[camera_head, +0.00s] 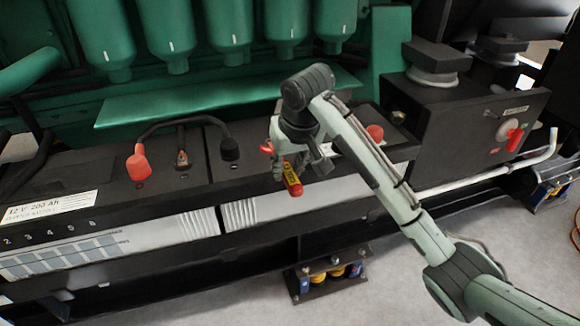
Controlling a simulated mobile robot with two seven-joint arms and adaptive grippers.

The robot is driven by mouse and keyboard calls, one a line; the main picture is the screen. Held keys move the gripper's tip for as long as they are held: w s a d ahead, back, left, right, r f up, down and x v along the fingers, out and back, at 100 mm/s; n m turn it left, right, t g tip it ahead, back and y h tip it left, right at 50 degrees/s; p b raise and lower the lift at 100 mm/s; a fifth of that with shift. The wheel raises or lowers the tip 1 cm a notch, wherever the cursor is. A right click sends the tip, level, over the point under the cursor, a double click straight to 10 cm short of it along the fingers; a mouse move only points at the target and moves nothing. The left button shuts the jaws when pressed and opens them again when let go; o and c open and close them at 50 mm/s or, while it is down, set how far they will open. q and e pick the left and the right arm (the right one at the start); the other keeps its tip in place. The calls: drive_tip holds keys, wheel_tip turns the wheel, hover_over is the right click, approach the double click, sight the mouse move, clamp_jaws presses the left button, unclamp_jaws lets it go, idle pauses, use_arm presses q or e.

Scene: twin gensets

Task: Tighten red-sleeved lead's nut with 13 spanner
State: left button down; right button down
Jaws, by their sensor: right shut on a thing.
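My right gripper (302,164) hangs over the right-hand part of the battery top. It is shut on a slim red tool with a yellow marked band (292,178), which I take to be the spanner. Its far end and the number on it cannot be made out. A small red piece (267,148) shows just left of the gripper; I cannot tell what it belongs to. A red terminal sleeve (138,165) sits at the left on the battery top, well apart from the gripper. Another red cap (375,132) is right of the gripper. No nut is clearly visible. My left gripper is out of view.
A black cable runs from the left red sleeve to a black sleeve (229,149). A bare-looking terminal (182,160) stands between them. Green engine cylinders (165,30) rise behind. A black box with a red switch (514,139) and a pale pipe (490,178) are at the right.

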drive_tip(key=shift+s+a+m+h, duration=0.15)
drive_tip(key=shift+a+m, duration=0.25)
drive_tip(key=shift+a, duration=0.1)
drive_tip(key=shift+s+a+m+h, duration=0.1)
drive_tip(key=shift+a+m+h, duration=0.05)
drive_tip(key=shift+a+m, duration=0.3)
drive_tip(key=shift+a+n, duration=0.25)
drive_tip(key=shift+n, duration=0.1)
drive_tip(key=shift+d, duration=0.1)
drive_tip(key=shift+d+r+n, duration=0.1)
drive_tip(key=shift+n, duration=0.2)
drive_tip(key=shift+d+y, duration=0.1)
drive_tip(key=shift+y, duration=0.3)
